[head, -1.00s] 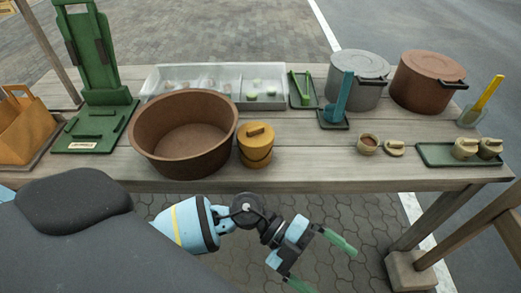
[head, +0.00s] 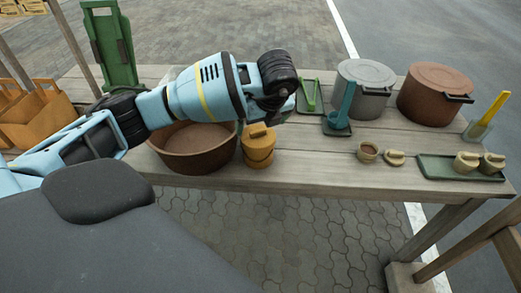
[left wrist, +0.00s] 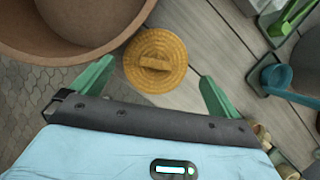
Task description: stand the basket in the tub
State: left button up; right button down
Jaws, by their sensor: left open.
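The basket (head: 258,146) is a round, ochre, lidded vessel standing on the table just right of the tub. In the left wrist view, its round woven-looking lid (left wrist: 155,45) with a bar handle faces the camera. The tub (head: 195,160) is wide, round and brown, partly hidden behind my left arm in the head view. Its rim and inside also show at upper left in the left wrist view (left wrist: 70,48). My left gripper (left wrist: 156,70) is open, its two green fingers on either side of the basket's lid, with nothing held. My right gripper is out of view.
A blue ladle-like tool in a holder (head: 340,120), a grey pot (head: 362,90) and a brown lidded pot (head: 432,95) stand to the right. Orange wooden boxes (head: 40,120) are at left.

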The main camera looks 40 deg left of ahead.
aim_at(259, 131)
pick_arm(q)
jog(key=shift+s+x, duration=0.15)
jog(key=shift+x, duration=1.8)
jog(key=shift+s+x, duration=0.15)
jog(key=shift+x, duration=1.8)
jog(key=shift+c, duration=0.3)
jog(key=c, duration=0.8)
jog(key=shift+r, duration=0.55)
jog(key=shift+s+d+r, duration=0.1)
jog(key=shift+d+r, duration=0.05)
jog(key=shift+d, duration=0.2)
jog(key=s+d, duration=0.3)
jog(key=d, duration=0.2)
jog(key=s+d, duration=0.3)
jog(key=d, duration=0.2)
jog(key=s+d, duration=0.3)
jog(key=d, duration=0.2)
